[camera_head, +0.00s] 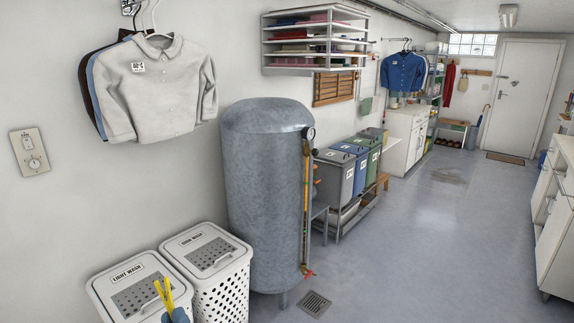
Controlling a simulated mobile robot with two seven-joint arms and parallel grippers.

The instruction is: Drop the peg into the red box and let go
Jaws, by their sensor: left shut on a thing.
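A yellow two-pronged peg (164,293) stands up at the bottom left of the head view. My left gripper (175,315), blue-grey and cut off by the bottom edge, is shut on its lower end. The peg and gripper appear in front of the light wash hamper (104,291); I cannot tell the gap between them. I see no red box in this view. My right gripper is not in view.
A white dark wash hamper (237,272) stands beside the first one, close to a grey tank (265,190). Lidded bins (334,178) stand on a rack beyond. Cabinets (556,235) line the right side. The floor (430,235) between is clear, with a drain grate (314,303).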

